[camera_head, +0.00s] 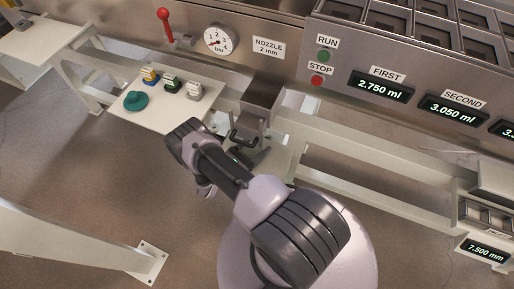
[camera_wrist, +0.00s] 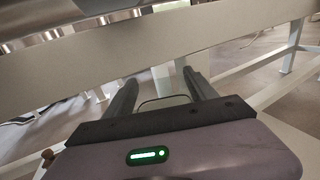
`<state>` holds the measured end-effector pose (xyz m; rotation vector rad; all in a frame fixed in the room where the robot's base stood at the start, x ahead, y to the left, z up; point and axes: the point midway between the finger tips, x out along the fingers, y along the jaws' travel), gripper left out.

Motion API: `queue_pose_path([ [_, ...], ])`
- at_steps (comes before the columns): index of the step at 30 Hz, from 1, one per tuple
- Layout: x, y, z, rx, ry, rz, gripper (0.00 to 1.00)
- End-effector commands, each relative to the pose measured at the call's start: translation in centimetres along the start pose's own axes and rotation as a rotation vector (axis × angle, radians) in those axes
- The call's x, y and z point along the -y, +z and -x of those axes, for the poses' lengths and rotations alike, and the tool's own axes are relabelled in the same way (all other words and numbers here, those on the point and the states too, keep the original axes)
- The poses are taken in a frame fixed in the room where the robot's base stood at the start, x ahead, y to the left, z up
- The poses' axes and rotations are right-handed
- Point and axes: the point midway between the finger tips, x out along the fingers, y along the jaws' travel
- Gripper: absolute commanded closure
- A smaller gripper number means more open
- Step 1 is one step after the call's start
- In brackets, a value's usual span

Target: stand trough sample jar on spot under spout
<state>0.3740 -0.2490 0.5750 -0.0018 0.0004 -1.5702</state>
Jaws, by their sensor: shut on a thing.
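My gripper (camera_head: 248,156) is at the far end of my arm, low beneath the metal spout (camera_head: 262,104) and mostly hidden by my own arm links in the head view. In the wrist view my gripper (camera_wrist: 162,90) has its two dark fingers apart, with a thin curved outline between them, apparently the rim of the clear trough sample jar (camera_wrist: 165,98). The fingers are shut on it. The jar's body and base are hidden, and it cannot be told whether it touches a surface. The spot under the spout is not clearly visible.
A white shelf (camera_head: 131,112) left of the spout holds several small labelled containers and a teal object (camera_head: 136,101). A red lever (camera_head: 165,24) and a pressure gauge (camera_head: 218,40) are behind. A pale rail (camera_head: 372,167) runs right. RUN (camera_head: 323,56) and STOP (camera_head: 317,81) buttons are on the panel.

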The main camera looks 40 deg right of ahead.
Motion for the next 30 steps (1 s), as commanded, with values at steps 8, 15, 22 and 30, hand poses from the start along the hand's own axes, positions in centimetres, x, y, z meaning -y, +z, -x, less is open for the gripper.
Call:
queue_pose_path([
  [8,0.0,0.0,0.0,0.000,0.000,-0.001,0.77],
  [15,-0.1,0.0,0.1,0.000,0.000,-0.001,0.13],
  [22,-0.1,0.2,0.1,0.000,0.000,-0.001,0.13],
  [30,-0.2,0.5,5.8,0.000,0.006,-0.001,0.13],
])
